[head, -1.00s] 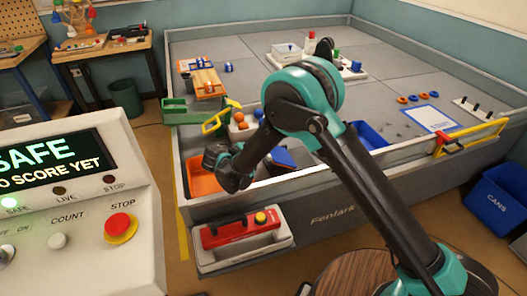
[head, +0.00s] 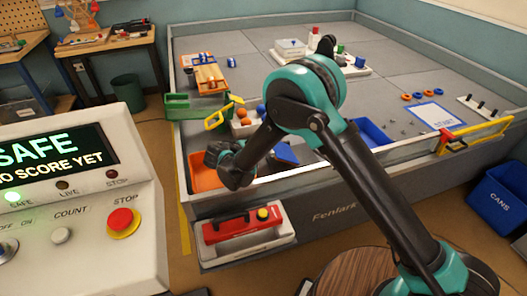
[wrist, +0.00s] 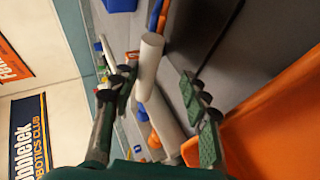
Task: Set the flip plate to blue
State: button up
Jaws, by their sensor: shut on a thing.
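My gripper (wrist: 163,103) shows in the wrist view with one green-padded finger on each side of a white tube-like thing (wrist: 152,55). A blue piece (head: 286,153) lies to the right of my forearm. I cannot tell for sure which piece is the flip plate or which colour it shows.
A console (head: 85,190) with a red stop button stands at the left. The grey-walled field (head: 420,65) holds a yellow-handled green piece (head: 215,117), a blue bin (head: 372,132) and a white START mat (head: 438,115). A red case (head: 240,227) sits on the front ledge.

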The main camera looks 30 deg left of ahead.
jog(key=shift+s, duration=0.15)
jog(key=v, duration=1.1)
jog(key=shift+s+r, duration=0.25)
jog(key=shift+a, duration=0.1)
